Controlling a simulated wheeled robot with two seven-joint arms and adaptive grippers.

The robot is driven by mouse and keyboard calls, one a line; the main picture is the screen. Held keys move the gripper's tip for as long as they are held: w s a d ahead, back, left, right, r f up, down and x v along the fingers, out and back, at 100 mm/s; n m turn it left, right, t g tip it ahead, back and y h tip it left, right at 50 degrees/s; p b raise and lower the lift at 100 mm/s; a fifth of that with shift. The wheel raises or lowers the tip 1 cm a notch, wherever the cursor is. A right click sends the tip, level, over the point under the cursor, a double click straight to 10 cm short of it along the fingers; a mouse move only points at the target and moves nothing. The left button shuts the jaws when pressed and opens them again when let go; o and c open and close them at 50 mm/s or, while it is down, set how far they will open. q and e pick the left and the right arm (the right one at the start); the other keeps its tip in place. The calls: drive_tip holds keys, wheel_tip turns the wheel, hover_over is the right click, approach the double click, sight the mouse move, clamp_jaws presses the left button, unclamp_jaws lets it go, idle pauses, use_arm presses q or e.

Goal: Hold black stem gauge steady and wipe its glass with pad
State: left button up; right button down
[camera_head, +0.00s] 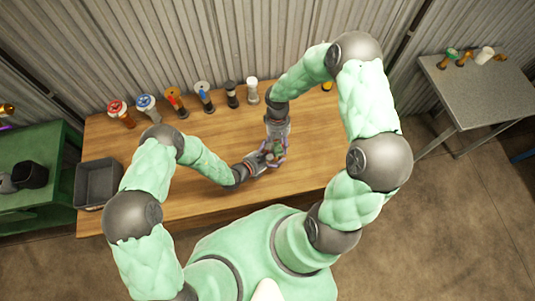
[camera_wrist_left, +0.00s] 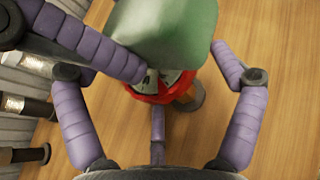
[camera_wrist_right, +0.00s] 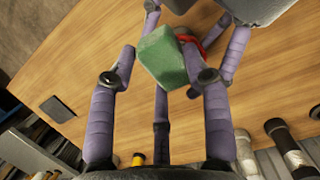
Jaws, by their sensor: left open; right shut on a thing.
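The green pad (camera_wrist_right: 163,57) is a block pinched in my right gripper (camera_wrist_right: 160,50); it also shows in the left wrist view (camera_wrist_left: 175,30). A red-rimmed gauge (camera_wrist_left: 160,92) with a pale, dark-marked face sits between the fingers of my left gripper (camera_wrist_left: 150,65), which is open around it. The pad covers much of the face; I cannot tell whether it touches the glass. In the head view my right gripper (camera_head: 276,143) comes down from behind to meet my left gripper (camera_head: 262,160) over the table.
On the wooden table (camera_head: 215,135), several fittings stand along the back, including a red-topped one (camera_head: 119,111), a blue-topped one (camera_head: 147,105) and a black one (camera_head: 231,95). A grey bin (camera_head: 98,182) is at the left. A metal table (camera_head: 485,85) stands at the right.

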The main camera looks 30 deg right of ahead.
use_arm(q)
drive_tip(key=shift+d, duration=0.1)
drive_tip(key=shift+c, duration=0.3)
drive_tip(key=c, duration=1.7)
drive_tip(key=o, duration=1.6)
drive_tip(key=shift+c, duration=0.2)
drive_tip(key=v, duration=1.2)
